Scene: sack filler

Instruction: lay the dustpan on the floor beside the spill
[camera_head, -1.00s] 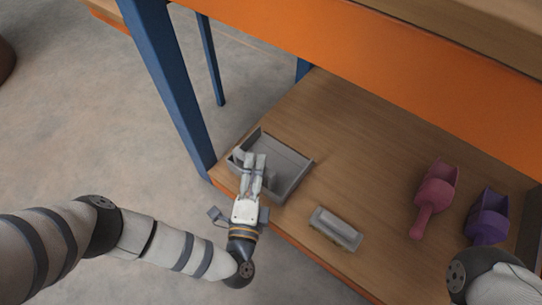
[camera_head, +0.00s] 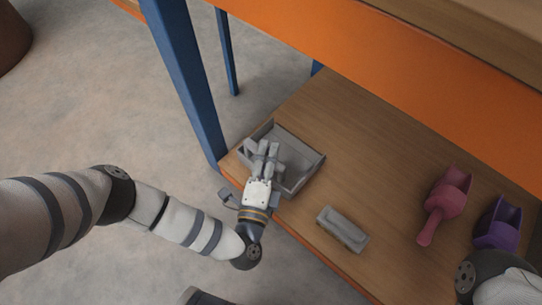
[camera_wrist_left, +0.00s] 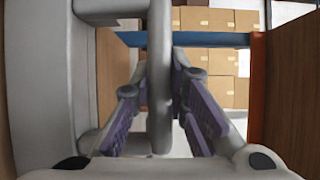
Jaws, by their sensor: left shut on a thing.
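The grey dustpan (camera_head: 304,171) is a shallow open tray on the wooden lower shelf, near its left front corner. My left gripper (camera_head: 266,150) reaches over the shelf's front edge and is shut on the dustpan's handle, partly hiding the pan. In the left wrist view the grey handle (camera_wrist_left: 160,85) stands upright between the purple-padded fingers, with a grey wall of the pan close at the left. The spill is not visible. My right arm shows at the lower right, its gripper out of view.
A grey block-like object (camera_head: 342,230), a pink scoop (camera_head: 447,203) and a purple scoop (camera_head: 497,225) lie on the shelf (camera_head: 375,160). A blue leg (camera_head: 185,85) and orange beam (camera_head: 380,65) frame it. Concrete floor (camera_head: 110,110) at left is largely clear.

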